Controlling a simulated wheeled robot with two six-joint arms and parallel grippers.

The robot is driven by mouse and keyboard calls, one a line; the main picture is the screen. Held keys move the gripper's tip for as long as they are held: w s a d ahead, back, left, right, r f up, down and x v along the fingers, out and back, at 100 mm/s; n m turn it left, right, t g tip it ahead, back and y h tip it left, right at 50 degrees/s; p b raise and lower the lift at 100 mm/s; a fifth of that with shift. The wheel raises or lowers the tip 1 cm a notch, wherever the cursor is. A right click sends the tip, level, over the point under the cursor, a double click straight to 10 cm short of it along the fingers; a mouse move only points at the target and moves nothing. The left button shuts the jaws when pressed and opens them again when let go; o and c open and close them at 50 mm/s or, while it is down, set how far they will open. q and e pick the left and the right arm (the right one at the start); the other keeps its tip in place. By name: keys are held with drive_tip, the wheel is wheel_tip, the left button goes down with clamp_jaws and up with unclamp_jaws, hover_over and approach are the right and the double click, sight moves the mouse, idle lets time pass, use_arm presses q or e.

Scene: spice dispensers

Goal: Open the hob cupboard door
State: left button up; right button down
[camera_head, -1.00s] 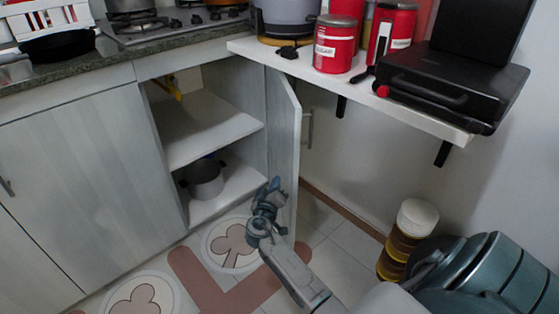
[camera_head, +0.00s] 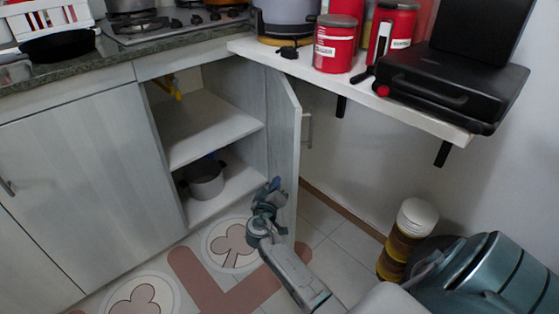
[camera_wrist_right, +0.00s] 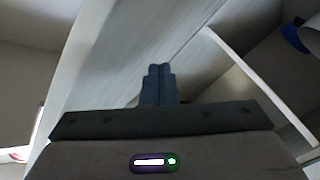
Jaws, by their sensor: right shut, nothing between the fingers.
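The hob cupboard door (camera_head: 284,150) stands swung wide open at the right side of the cupboard, with its handle (camera_head: 308,130) on the face turned to the right. The cupboard's inner shelf (camera_head: 205,130) shows. My right gripper (camera_head: 274,184) is at the lower part of the door, on its inner side. In the right wrist view its fingers (camera_wrist_right: 158,84) are shut together with nothing between them, and the pale door panel (camera_wrist_right: 120,60) rises close beside them. I cannot tell whether they touch it. My left gripper is not in view.
A grey pot (camera_head: 205,180) stands on the cupboard's lower board. A white wall shelf (camera_head: 350,83) with red canisters (camera_head: 335,45) and a black grill (camera_head: 440,88) juts out above the door. A stack of jars (camera_head: 405,240) and a teal bin (camera_head: 480,275) stand at the lower right.

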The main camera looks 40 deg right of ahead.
sight(289, 186)
drive_tip(key=shift+d, duration=0.1)
drive_tip(key=shift+s+d, duration=0.35)
drive_tip(key=shift+d, duration=0.3)
drive_tip(key=shift+s+d, duration=0.3)
drive_tip(key=shift+d, duration=0.35)
drive_tip(key=shift+s+d, duration=0.35)
drive_tip(key=shift+d, duration=0.4)
drive_tip(key=shift+s+d, duration=0.2)
drive_tip(key=shift+d, duration=0.35)
drive_tip(key=shift+s+d, duration=0.2)
drive_tip(key=shift+d, duration=0.45)
